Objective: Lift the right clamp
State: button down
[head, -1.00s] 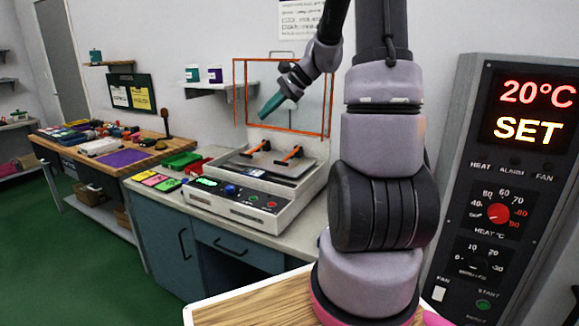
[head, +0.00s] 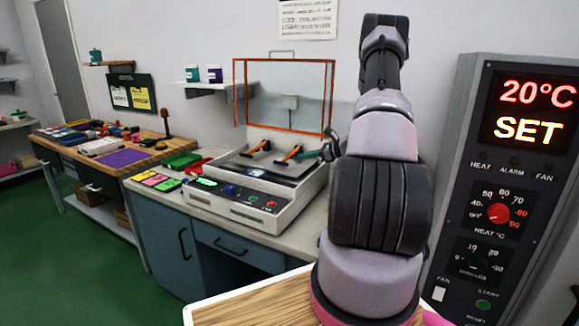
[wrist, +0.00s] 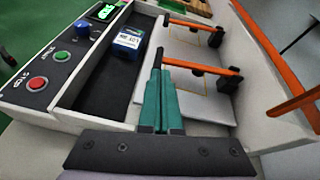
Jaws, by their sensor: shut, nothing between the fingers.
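The right clamp (head: 289,156) is an orange bar with black parts on the plate of the white machine. It also shows in the wrist view (wrist: 205,68), nearly level and close in front of my fingers. The left clamp (head: 258,148) is a similar orange bar, farther off in the wrist view (wrist: 190,22). My gripper (head: 327,152) is just right of the right clamp in the head view. In the wrist view its teal fingers (wrist: 158,70) are together and empty, with the tips beside the bar's left end. I cannot tell whether they touch it.
An orange-framed clear cover (head: 285,95) stands raised behind the plate; its edge (wrist: 270,50) runs along the right in the wrist view. A blue labelled block (wrist: 128,43) lies in the dark recess. Buttons line the machine's front (head: 235,205). A control cabinet (head: 510,190) stands right.

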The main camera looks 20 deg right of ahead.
aim_at(289, 169)
jog(key=shift+d+f+m+t+h, duration=0.3)
jog(key=shift+d+f+m+t, duration=0.3)
jog(key=shift+d+f, duration=0.8)
jog(key=shift+w+a+f, duration=0.15)
jog(key=shift+a, duration=0.05)
jog(key=x, duration=0.9)
jog(key=shift+w+a+f, duration=0.25)
jog(key=shift+a, duration=0.05)
jog(key=shift+r, duration=0.15)
